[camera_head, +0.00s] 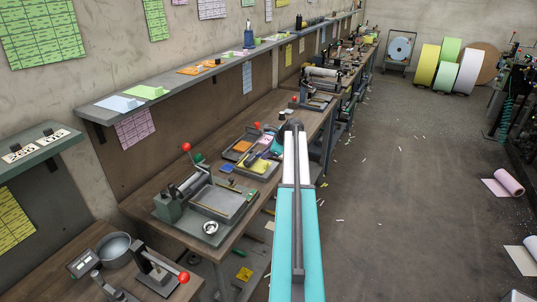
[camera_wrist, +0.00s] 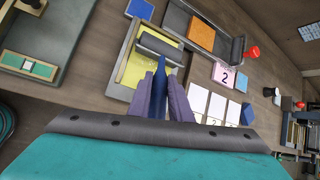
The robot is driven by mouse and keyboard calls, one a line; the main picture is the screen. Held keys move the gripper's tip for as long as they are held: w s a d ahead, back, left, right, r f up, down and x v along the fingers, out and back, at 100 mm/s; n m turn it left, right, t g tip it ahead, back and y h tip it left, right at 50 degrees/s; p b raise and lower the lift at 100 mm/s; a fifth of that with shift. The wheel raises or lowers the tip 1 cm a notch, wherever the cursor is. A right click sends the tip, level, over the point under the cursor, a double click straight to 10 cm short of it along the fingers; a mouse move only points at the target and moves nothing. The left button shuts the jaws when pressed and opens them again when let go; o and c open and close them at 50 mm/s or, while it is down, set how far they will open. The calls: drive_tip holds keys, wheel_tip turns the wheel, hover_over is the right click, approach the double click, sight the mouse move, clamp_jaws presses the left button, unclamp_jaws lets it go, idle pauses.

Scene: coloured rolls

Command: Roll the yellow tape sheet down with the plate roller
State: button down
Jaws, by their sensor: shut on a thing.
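The plate roller shows in the wrist view as a grey cylinder (camera_wrist: 160,47) on a blue handle (camera_wrist: 158,95). My gripper (camera_wrist: 165,82) is shut on this handle, with a dark finger on each side. The yellow tape sheet (camera_wrist: 133,68) lies in a shallow grey tray (camera_wrist: 113,88). The roller's cylinder overlaps the sheet's upper part in the picture; I cannot tell if they touch. The roller and fingers hide part of the sheet. In the head view the yellow sheet (camera_head: 258,167) lies on the bench, left of my arm.
An orange sheet (camera_wrist: 200,33) lies in a neighbouring tray. A blue block (camera_wrist: 140,9) sits near the yellow sheet's tray. A pink card marked 2 (camera_wrist: 228,76) and white cards (camera_wrist: 215,107) lie to the right. A press with a red knob (camera_head: 186,147) stands nearer on the bench.

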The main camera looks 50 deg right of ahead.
drive_tip(key=shift+w, duration=0.3)
drive_tip(key=shift+w, duration=0.15)
drive_tip(key=shift+w+a, duration=0.3)
drive_tip(key=shift+w, duration=0.55)
drive_tip(key=shift+s, duration=0.15)
drive_tip(key=shift+s+d, duration=0.25)
drive_tip(key=shift+s, duration=0.6)
drive_tip(key=shift+s, duration=0.15)
drive_tip(key=shift+s+d, duration=0.25)
drive_tip(key=shift+s, duration=0.6)
drive_tip(key=shift+s+p, duration=0.15)
drive_tip(key=shift+p, duration=0.15)
drive_tip(key=shift+s+d, duration=0.25)
drive_tip(key=shift+s, duration=0.55)
